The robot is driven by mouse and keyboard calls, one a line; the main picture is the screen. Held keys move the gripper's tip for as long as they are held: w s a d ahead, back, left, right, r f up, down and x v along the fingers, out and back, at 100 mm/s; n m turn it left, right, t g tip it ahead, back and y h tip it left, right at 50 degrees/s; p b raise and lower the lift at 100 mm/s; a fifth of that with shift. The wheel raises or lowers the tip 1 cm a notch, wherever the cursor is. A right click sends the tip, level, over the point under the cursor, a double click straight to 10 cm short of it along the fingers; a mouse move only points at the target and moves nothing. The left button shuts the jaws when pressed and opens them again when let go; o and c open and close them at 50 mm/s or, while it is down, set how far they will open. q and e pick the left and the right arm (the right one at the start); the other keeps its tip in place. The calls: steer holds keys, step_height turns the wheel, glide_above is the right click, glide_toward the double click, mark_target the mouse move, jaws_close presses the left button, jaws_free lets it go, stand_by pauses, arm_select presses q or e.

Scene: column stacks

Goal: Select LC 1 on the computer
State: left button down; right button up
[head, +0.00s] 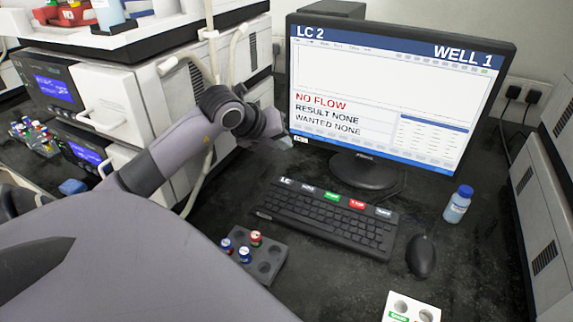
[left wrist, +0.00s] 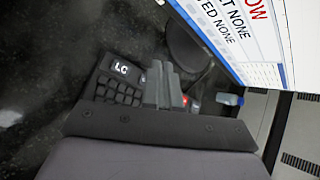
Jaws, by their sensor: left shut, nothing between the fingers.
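The computer monitor (head: 385,85) shows "LC 2" at its top left, "WELL 1" at its top right, and "NO FLOW", "RESULT NONE", "WANTED NONE" below. The black keyboard (head: 325,222) lies in front of it, with a row of labelled keys along its back edge. The "LC" key (head: 286,182) is at the left end of that row; it also shows in the left wrist view (left wrist: 122,68). My left gripper (head: 283,141) is shut and empty, in the air behind and above the keyboard's left end, near the monitor's lower left corner. My right gripper is not in view.
A black mouse (head: 421,256) and a blue-capped bottle (head: 458,204) stand right of the keyboard. A grey vial rack (head: 268,262) with several vials sits front left of it. A white rack (head: 410,308) is at the front. Instrument stacks (head: 120,95) fill the left.

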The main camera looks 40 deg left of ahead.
arm_select(q)
steer(key=shift+w+a, duration=0.3)
steer(key=shift+w, duration=0.05)
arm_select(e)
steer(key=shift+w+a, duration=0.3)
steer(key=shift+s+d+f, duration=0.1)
arm_select(q)
steer(key=b, duration=0.6)
glide_above(282, 182)
step_height(282, 182, down, 8)
steer(key=shift+f, duration=0.4)
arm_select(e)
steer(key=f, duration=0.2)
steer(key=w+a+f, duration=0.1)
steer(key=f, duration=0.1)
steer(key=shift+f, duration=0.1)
